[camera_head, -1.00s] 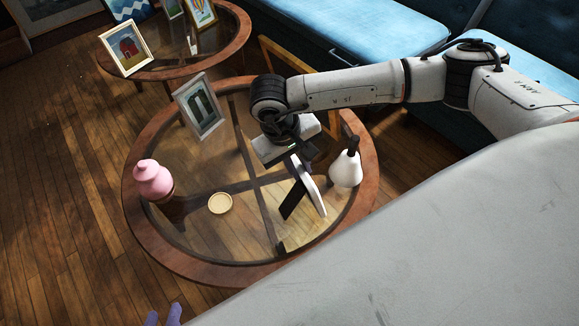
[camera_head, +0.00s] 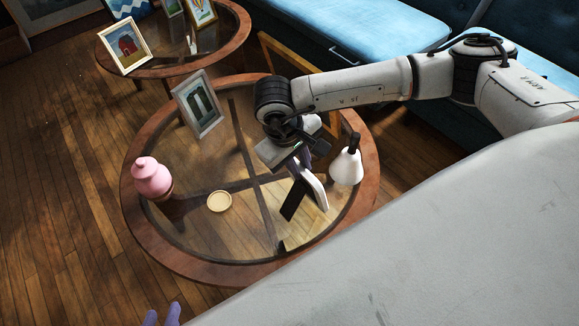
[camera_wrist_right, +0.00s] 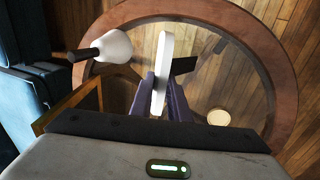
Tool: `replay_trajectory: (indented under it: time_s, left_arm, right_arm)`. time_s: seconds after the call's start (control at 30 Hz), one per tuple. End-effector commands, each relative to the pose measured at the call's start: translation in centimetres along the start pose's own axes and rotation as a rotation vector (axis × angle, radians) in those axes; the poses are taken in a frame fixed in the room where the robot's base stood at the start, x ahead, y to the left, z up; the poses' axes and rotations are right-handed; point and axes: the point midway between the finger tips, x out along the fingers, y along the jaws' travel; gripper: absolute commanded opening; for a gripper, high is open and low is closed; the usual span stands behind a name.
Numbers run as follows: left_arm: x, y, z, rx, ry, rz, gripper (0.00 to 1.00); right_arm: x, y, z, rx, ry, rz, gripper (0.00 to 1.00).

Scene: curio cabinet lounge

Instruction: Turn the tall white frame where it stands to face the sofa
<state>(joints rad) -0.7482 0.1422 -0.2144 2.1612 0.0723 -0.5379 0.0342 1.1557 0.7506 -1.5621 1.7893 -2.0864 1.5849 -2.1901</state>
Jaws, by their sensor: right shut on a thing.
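The tall white frame (camera_head: 315,188) is at the front right of the round glass-topped table (camera_head: 150,235), seen nearly edge-on with its dark back stand (camera_head: 293,201) to the left. My right gripper (camera_head: 303,168) comes from above and is shut on its upper part. In the right wrist view the purple fingers (camera_wrist_right: 161,100) grip the white frame (camera_wrist_right: 162,65) from both sides; its picture face is hidden. I cannot tell whether its foot touches the glass. My left gripper (camera_head: 162,315) shows only its purple fingertips at the bottom edge, apart and empty. The blue sofa (camera_head: 365,30) is at the back right.
A second table (camera_head: 165,68) with several frames is behind.

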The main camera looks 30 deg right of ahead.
Motion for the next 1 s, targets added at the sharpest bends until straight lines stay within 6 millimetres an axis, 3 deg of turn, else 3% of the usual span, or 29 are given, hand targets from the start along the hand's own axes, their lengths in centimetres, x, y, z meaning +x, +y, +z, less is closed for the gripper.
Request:
replay_trajectory:
  time_s: [0.17,0.2,0.3,0.77,0.83,1.0]
  left_arm:
    - [0.2,-0.1,0.2,0.001,0.002,0.0,0.31]
    - [0.2,0.0,0.1,0.0,0.002,0.0,0.31]
    - [0.2,0.0,0.1,0.001,0.002,0.0,0.31]
    - [0.1,0.3,-0.4,-0.02,0.007,0.008,0.31]
    - [-0.5,0.6,-1.3,-0.027,0.02,0.013,0.31]
    - [-0.9,0.5,-1.0,-0.022,0.011,0.005,0.31]
  right_arm:
    - [0.3,-0.1,0.0,0.0,0.001,0.0,0.0]
    - [0.2,-0.1,-0.1,0.0,0.001,0.0,0.2]
    - [0.2,-0.1,0.0,0.0,0.001,0.0,0.37]
    - [0.3,-0.1,0.0,0.0,-0.001,0.0,0.37]
    - [-1.2,-0.1,-0.2,-0.001,0.005,-0.002,0.37]
    - [-5.0,-0.1,-0.1,-0.001,0.005,-0.002,0.37]
